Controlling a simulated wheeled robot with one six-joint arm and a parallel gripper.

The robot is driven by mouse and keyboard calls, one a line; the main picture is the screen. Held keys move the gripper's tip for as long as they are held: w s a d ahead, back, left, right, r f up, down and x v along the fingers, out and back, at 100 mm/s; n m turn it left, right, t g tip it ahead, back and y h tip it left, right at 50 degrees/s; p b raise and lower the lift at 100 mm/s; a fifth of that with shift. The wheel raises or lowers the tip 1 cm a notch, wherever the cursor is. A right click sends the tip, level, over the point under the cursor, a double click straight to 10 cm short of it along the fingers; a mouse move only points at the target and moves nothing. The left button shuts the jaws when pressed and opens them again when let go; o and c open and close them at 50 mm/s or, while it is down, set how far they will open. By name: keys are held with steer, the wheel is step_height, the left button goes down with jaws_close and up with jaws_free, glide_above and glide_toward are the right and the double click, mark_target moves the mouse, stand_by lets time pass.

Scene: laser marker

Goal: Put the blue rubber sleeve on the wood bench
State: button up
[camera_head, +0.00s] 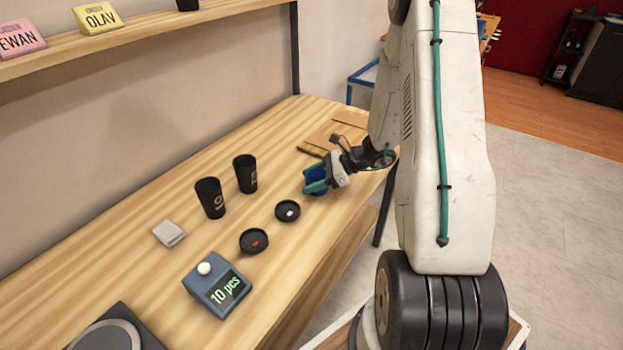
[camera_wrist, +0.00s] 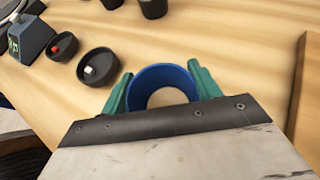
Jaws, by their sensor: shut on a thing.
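The blue rubber sleeve (camera_wrist: 163,74) is a ring held between the two green fingers of my gripper (camera_wrist: 160,88) in the wrist view. Wood grain shows through its opening. In the head view the sleeve (camera_head: 314,174) is partly hidden by my gripper (camera_head: 316,183), which is low over the right part of the wood bench (camera_head: 130,228). I cannot tell whether the sleeve touches the bench top.
Two small black dishes (camera_head: 288,211) (camera_head: 254,241), two black cups (camera_head: 210,197) (camera_head: 245,173), a grey pad (camera_head: 169,233) and a blue counter device (camera_head: 217,285) stand left of my gripper. Wooden boards (camera_head: 335,137) lie beyond it. Bare bench surrounds the sleeve.

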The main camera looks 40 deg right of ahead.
steer(key=o, duration=1)
steer(key=shift+f, duration=0.1)
steer(key=shift+c, duration=0.2)
